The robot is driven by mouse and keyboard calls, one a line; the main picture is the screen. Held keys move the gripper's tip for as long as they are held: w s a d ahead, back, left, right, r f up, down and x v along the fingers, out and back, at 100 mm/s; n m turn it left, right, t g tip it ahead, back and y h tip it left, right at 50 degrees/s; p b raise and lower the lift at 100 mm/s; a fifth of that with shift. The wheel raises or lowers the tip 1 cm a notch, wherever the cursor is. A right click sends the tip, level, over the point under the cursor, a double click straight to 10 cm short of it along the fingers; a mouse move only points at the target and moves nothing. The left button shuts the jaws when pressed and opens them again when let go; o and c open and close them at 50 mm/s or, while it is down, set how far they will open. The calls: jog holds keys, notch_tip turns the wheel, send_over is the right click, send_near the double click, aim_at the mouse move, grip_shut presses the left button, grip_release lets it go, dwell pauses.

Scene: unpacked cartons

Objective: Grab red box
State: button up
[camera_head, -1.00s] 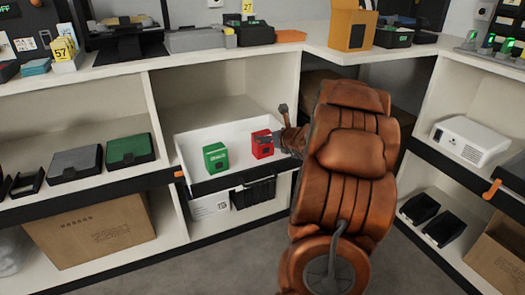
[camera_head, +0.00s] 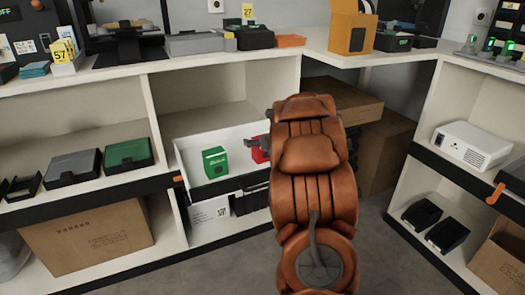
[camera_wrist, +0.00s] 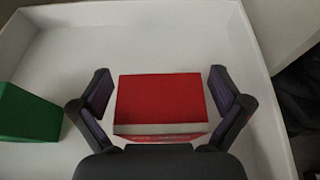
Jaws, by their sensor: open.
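The red box (camera_wrist: 162,98) lies in the white drawer (camera_wrist: 150,40), between the two fingers of my gripper (camera_wrist: 160,105) in the wrist view. A gap shows on each side of it, so the fingers are apart from it. In the head view the red box (camera_head: 259,151) is mostly hidden behind my arm, with its left part showing. My gripper (camera_head: 260,142) there is also largely hidden. The green box (camera_head: 215,162) stands to the left of the red box in the drawer. It also shows at the left edge of the wrist view (camera_wrist: 27,113).
The open drawer (camera_head: 178,158) juts from the white shelf unit. Black trays with grey and green lids (camera_head: 128,153) sit on the shelf at left. A white projector (camera_head: 472,143) stands on the right shelf. The drawer's back is clear.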

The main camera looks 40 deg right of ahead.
jog(key=c, duration=1.2)
